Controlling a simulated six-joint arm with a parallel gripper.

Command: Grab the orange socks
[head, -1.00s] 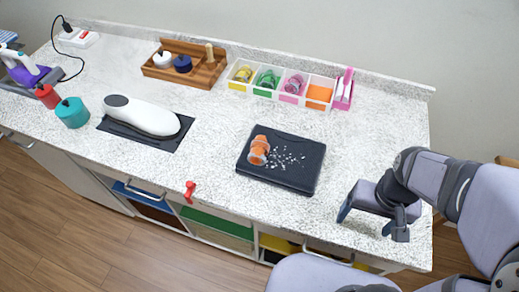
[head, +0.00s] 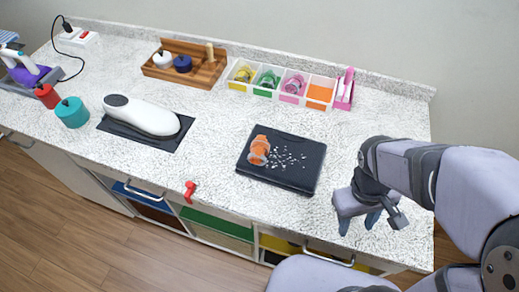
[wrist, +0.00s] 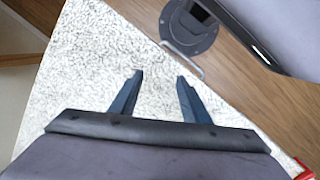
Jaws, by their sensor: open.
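The orange socks (head: 259,150), a rolled orange bundle with a paler band, lie on the left part of a black board (head: 305,180). White specks are scattered beside them on the board. My gripper (head: 358,226) is to the right of the board and nearer the counter's front edge, apart from the socks. Its fingers point down at the counter. In the wrist view my gripper (wrist: 159,76) is open, with only bare speckled counter between the fingers. The socks do not show in the wrist view.
A white divided box (head: 285,85) at the back holds yellow, green and pink rolls; its orange compartment (head: 319,94) looks empty. A pink holder (head: 344,94) stands beside it. A white device (head: 141,115) lies left of the board. The counter (head: 215,150) between them is clear.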

